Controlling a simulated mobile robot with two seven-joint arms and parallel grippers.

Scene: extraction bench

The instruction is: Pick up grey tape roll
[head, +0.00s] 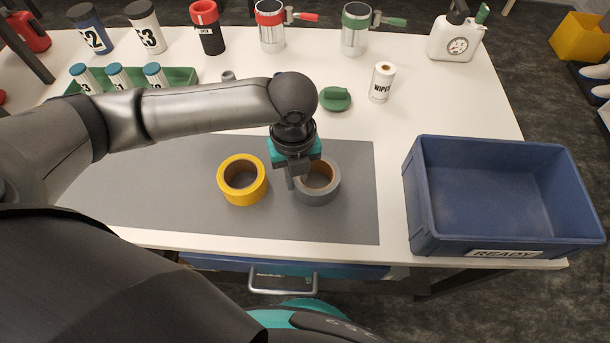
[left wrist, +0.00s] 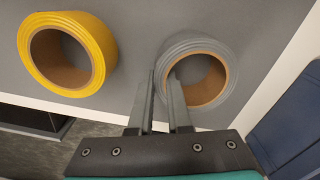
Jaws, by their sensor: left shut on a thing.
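The grey tape roll (head: 322,191) lies flat on the grey mat (head: 354,215), with its brown core facing up. My left gripper (head: 293,181) is over its left side. In the left wrist view the grey tape roll (left wrist: 216,54) has one finger inside its core and the other outside, so my left gripper (left wrist: 165,85) is shut on the roll's wall. The gripper hides part of the roll in the head view. The right gripper is in neither view.
A yellow tape roll (head: 242,180) lies just left of the grey one. A blue crate (head: 417,200) labelled READY stands at the right. Bottles and mugs line the back.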

